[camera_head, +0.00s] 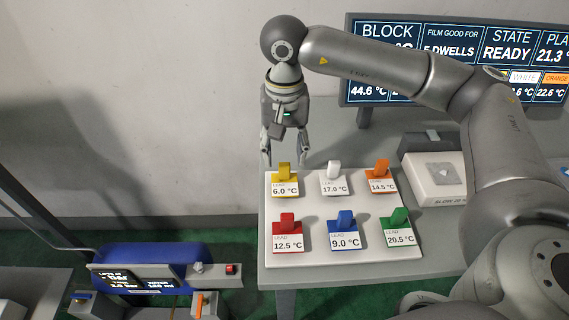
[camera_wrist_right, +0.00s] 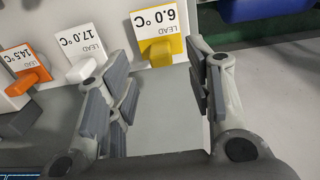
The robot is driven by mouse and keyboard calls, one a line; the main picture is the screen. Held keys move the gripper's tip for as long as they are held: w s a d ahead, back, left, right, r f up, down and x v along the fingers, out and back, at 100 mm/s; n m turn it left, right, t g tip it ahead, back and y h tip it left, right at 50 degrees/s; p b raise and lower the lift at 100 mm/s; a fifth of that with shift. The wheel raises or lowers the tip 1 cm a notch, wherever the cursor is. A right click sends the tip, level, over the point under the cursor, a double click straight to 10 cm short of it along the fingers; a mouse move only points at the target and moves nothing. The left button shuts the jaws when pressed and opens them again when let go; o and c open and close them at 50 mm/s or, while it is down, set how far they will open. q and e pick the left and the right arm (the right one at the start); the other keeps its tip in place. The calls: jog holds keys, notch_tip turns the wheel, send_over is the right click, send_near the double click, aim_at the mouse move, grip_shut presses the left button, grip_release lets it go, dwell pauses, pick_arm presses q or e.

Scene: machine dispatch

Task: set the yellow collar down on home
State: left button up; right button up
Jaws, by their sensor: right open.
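The yellow collar (camera_head: 284,178) stands at the back left of a white board (camera_head: 309,205), with a tag reading LEAD 6.0 °C. My right gripper (camera_head: 285,158) hangs just above and behind it, fingers pointing down, open. In the right wrist view the yellow collar (camera_wrist_right: 157,45) lies ahead of the gap between the open fingers (camera_wrist_right: 158,85), and nothing is between them. I cannot see any mark that reads home. My left gripper is not in view.
White (camera_head: 333,175), orange (camera_head: 379,175), red (camera_head: 288,230), blue (camera_head: 345,227) and green (camera_head: 398,227) collars share the board. A block unit (camera_head: 434,180) stands right. A display (camera_head: 450,45) stands behind. A blue machine (camera_head: 150,258) is lower left. Bare grey table lies behind the board.

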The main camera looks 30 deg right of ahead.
aim_at(285, 166)
notch_tip(285, 166, up, 6)
jog(key=shift+f, duration=0.2)
dwell(0.4)
